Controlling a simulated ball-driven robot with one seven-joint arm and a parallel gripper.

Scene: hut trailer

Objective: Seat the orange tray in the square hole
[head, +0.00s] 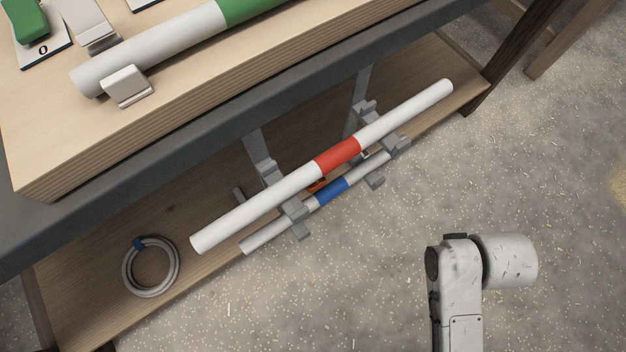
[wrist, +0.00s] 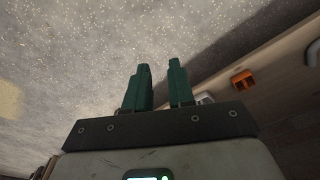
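A small orange piece (head: 317,185), perhaps the orange tray, shows in the head view on the lower shelf, mostly hidden behind the pipes. In the wrist view an orange block-like thing (wrist: 243,81) with a dark notch lies right of my gripper, near the shelf edge. I cannot tell whether the two are the same thing. My gripper (wrist: 159,70) has two dark green fingers, which stand apart with only floor behind them. It touches nothing visible. In the head view only part of my arm shows at lower right. I cannot make out a square hole in either view.
A red-banded white pipe (head: 412,108) and a blue-banded one (head: 262,238) lie on grey brackets at the lower shelf (head: 75,290). A grey ring coil (head: 127,268) lies left. Above, the wooden bench top (head: 180,118) carries a green-banded pipe (head: 160,50). Open speckled floor (head: 350,290) lies right.

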